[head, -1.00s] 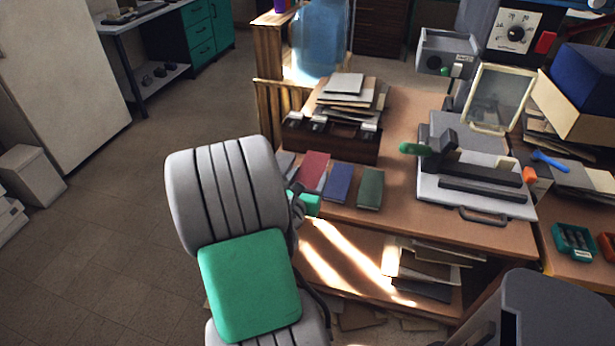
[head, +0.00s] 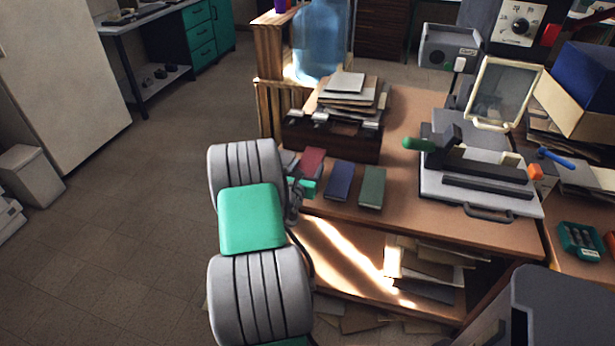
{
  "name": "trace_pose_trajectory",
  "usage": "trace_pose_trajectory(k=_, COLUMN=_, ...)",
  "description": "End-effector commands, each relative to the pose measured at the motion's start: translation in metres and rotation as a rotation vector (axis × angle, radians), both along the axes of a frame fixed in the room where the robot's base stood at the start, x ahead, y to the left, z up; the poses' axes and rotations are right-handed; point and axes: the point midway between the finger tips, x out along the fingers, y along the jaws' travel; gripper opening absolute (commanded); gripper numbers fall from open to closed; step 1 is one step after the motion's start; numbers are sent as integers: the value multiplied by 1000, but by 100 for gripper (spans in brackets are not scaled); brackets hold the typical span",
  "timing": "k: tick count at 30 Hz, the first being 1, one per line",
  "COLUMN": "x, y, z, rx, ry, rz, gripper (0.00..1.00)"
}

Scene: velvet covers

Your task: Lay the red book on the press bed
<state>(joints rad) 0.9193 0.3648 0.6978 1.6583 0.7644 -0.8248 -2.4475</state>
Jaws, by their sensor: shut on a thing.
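The red book (head: 313,158) is at the left end of the row of books on the wooden table. My gripper (head: 301,186) is at the book's near end, shut on it; my grey and teal arm partly hides the fingers. I cannot tell whether the book is clear of the table. A grey press-like machine (head: 432,190) with a flat base, dark bars and a green-handled lever stands on the right part of the table. I see no book on it. Its exact bed is hard to make out.
A blue book (head: 339,182) and a green book (head: 372,187) lie just right of the red one. Behind them is a dark wooden box (head: 325,141) with papers on top. A tilted cream frame (head: 503,93) rises behind the machine. Bare tabletop lies between books and machine.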

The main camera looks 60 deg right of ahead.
Motion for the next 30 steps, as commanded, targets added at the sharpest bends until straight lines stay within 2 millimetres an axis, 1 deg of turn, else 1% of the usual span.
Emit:
trace_pose_trajectory(k=1, x=-1, y=1, z=-13, rx=4, ry=5, rz=0, gripper=16)
trace_pose_trajectory(k=3, x=-1, y=2, z=-22, rx=3, ry=4, rz=0, gripper=16)
trace_pose_trajectory(k=11, x=0, y=1, z=-24, rx=0, ry=1, rz=0, gripper=16)
trace_pose_trajectory(k=15, x=0, y=1, z=-29, rx=1, ry=1, rz=0, gripper=16)
trace_pose_trajectory(k=16, x=-1, y=2, z=-29, rx=2, ry=1, rz=0, gripper=65)
trace_pose_trajectory(k=23, x=-1, y=2, z=-28, rx=2, ry=1, rz=0, gripper=84)
trace_pose_trajectory(k=24, x=-1, y=2, z=-28, rx=2, ry=1, rz=0, gripper=85)
trace_pose_trajectory(k=30, x=-1, y=2, z=-28, rx=2, ry=1, rz=0, gripper=85)
